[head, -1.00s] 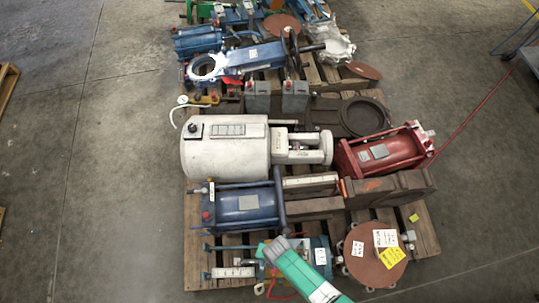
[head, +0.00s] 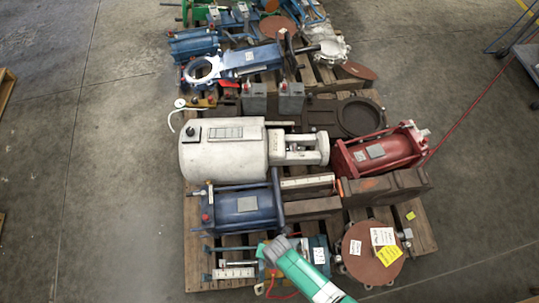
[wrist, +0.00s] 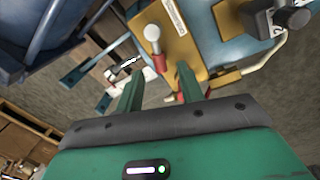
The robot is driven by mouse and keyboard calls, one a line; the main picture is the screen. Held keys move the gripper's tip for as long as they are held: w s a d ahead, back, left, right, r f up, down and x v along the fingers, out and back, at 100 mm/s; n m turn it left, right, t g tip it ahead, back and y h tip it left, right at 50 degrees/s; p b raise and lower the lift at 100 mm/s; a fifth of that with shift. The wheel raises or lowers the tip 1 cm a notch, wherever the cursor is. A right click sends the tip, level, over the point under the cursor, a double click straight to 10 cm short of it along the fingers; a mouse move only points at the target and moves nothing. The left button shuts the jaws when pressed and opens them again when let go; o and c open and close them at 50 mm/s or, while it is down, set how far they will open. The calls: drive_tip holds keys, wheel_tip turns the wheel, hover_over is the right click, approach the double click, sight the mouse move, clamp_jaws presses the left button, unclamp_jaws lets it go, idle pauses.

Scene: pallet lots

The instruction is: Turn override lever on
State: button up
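My gripper (wrist: 160,82) shows in the wrist view with its two green fingers apart and nothing between them. Just ahead of the fingertips is a small lever (wrist: 155,45) with a pale rounded knob and a red lower part, likely the override lever. It stands on a brass-yellow plate (wrist: 182,48) fixed to a blue unit (wrist: 215,18). The fingers appear apart from the lever, though depth is hard to judge. In the head view my gripper (head: 277,246) is over the blue unit (head: 318,256) at the pallet's near edge; its fingers and the lever are hidden there.
A dark knob (wrist: 290,17) and pale cable sit right of the plate. In the head view a blue cylinder (head: 243,205), a white cylinder (head: 225,152), a brown round flange (head: 365,262) and a red actuator (head: 380,150) crowd the pallet. The floor (head: 90,200) at left is clear.

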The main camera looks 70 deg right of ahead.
drive_tip(key=r, duration=0.1)
drive_tip(key=r+p, duration=0.1)
drive_tip(key=r, duration=0.3)
drive_tip(key=shift+s+p, duration=0.3)
drive_tip(key=shift+p, duration=0.1)
drive_tip(key=shift+f, duration=0.1)
